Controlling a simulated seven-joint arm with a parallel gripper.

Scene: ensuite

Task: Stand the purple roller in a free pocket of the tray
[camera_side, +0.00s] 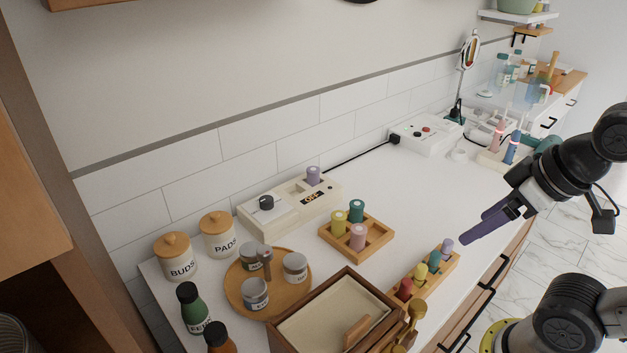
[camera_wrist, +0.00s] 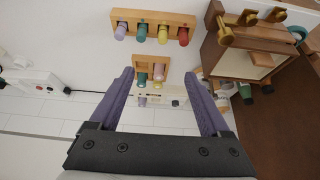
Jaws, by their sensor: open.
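The purple roller (camera_side: 314,176) stands upright in a cream heater box (camera_side: 290,205) by the tiled wall. The square wooden tray (camera_side: 341,248) is in front of the box. It holds a yellow roller (camera_side: 338,223), a teal roller (camera_side: 355,211) and a pink roller (camera_side: 358,237); its right pocket looks empty. My gripper (camera_side: 464,239) is open and empty, in the air at the right, beyond the peg rack. In the wrist view, the tray (camera_wrist: 152,60) shows between the spread purple fingers of my gripper (camera_wrist: 170,80), farther away.
A wooden rack (camera_side: 424,276) with red, yellow, teal and purple pegs lies between the tray and the counter's front edge. A round board (camera_side: 235,287) bears jars. The white counter right of the tray is clear.

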